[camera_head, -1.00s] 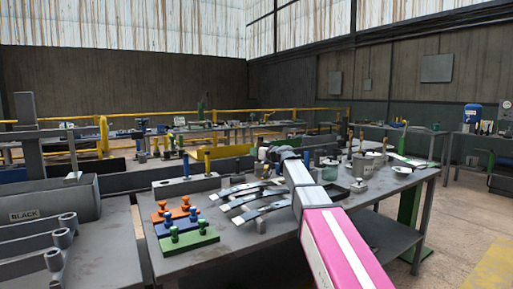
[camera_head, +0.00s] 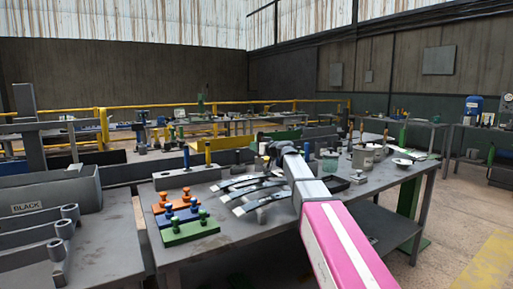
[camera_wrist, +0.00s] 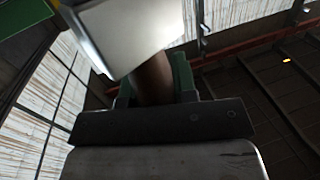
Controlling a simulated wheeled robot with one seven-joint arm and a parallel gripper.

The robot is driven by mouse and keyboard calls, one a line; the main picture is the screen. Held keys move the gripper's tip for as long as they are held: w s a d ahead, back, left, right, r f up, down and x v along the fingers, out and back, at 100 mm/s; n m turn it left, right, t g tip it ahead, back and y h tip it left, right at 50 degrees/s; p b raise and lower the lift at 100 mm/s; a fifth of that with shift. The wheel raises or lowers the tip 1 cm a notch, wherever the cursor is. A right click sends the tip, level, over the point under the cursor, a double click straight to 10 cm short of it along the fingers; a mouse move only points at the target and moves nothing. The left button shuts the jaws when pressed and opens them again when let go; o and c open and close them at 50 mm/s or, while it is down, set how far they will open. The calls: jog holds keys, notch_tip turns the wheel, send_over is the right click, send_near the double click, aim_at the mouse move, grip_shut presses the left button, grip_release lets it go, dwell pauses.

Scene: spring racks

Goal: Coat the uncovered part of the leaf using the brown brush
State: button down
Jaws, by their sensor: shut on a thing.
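Several curved grey leaf strips (camera_head: 252,186) lie side by side on the grey bench (camera_head: 232,236) in the head view. My pink and grey arm reaches over the bench, just right of the strips. In the wrist view my gripper (camera_wrist: 154,78) has green fingers shut on the brown handle of the brush (camera_wrist: 152,84). A pale grey block-like part covers the upper end of the handle there. In the head view the gripper is small and partly hidden by my arm. I cannot tell which part of a leaf is uncovered, nor whether the brush touches one.
Orange, blue and green knobbed blocks (camera_head: 190,231) stand left of the strips. Pots (camera_head: 363,157), a dark tray (camera_head: 333,183) and a white dish (camera_head: 402,162) stand on the right. A bin marked BLACK (camera_head: 45,195) is at far left. The bench's front strip is clear.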

jog(key=shift+f, duration=1)
dwell(0.3)
jog(key=shift+w+d, duration=0.65)
jog(key=shift+d, duration=0.3)
dwell(1.6)
notch_tip(320, 180, up, 6)
jog(key=shift+d, duration=0.2)
dwell(0.6)
jog(key=shift+w, duration=0.1)
